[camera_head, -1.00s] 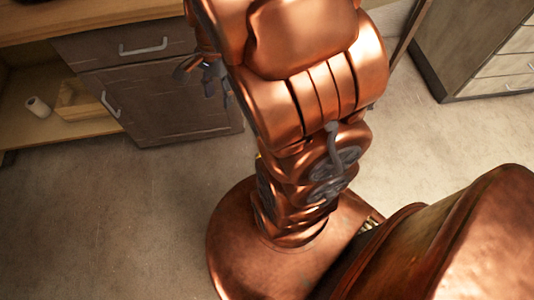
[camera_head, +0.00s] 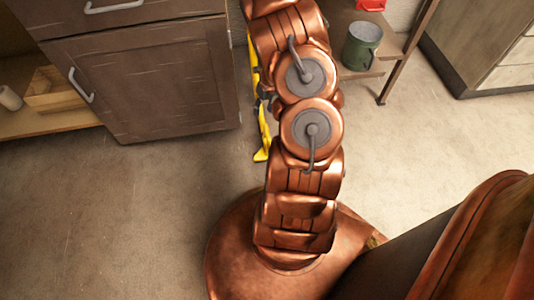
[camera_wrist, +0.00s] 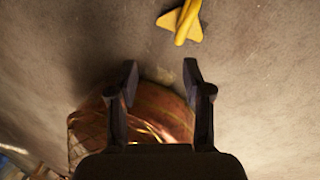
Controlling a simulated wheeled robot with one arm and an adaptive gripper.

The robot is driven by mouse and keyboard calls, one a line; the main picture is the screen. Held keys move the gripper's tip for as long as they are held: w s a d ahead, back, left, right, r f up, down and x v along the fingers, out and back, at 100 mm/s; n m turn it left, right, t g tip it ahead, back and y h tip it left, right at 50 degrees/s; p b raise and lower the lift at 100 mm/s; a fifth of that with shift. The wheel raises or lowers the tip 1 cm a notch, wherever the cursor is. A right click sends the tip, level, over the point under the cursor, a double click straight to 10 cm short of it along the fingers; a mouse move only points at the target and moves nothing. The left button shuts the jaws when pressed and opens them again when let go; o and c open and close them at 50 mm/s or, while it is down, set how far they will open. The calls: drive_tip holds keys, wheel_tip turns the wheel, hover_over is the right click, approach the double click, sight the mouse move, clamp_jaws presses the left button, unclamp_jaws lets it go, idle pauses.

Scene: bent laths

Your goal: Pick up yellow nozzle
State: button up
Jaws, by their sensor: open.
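The yellow nozzle (camera_head: 262,153) is a long, thin piece with a flared foot at its lower end. In the head view it stands or leans just right of the dark cabinet, partly hidden behind my arm. In the wrist view the flared foot of the nozzle (camera_wrist: 183,22) shows at the top, beyond my fingertips and slightly right of centre; the rest runs out of the frame. My gripper (camera_wrist: 160,72) is open, with nothing between its two dark fingers. The nozzle is apart from the fingers in the wrist view.
A dark wooden cabinet (camera_head: 150,85) stands left of the arm. A wooden box (camera_head: 55,92) and a white roll (camera_head: 9,98) lie at left. Floor in front is clear.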

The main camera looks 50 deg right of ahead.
sight(268, 132)
drive_tip(key=shift+s+d+f+m+b, duration=0.2)
drive_tip(key=shift+f+m+b, duration=0.7)
drive_tip(key=shift+f, duration=2)
drive_tip(key=shift+w+d+f+m+b, duration=0.15)
drive_tip(key=shift+d+f+m+b, duration=0.3)
drive_tip(key=shift+f+b, duration=1.65)
drive_tip(key=shift+s+d+f+m+b, duration=0.15)
drive_tip(key=shift+f+m+b, duration=0.4)
drive_tip(key=shift+f, duration=3.1)
drive_tip(key=shift+w, duration=0.1)
clamp_jaws()
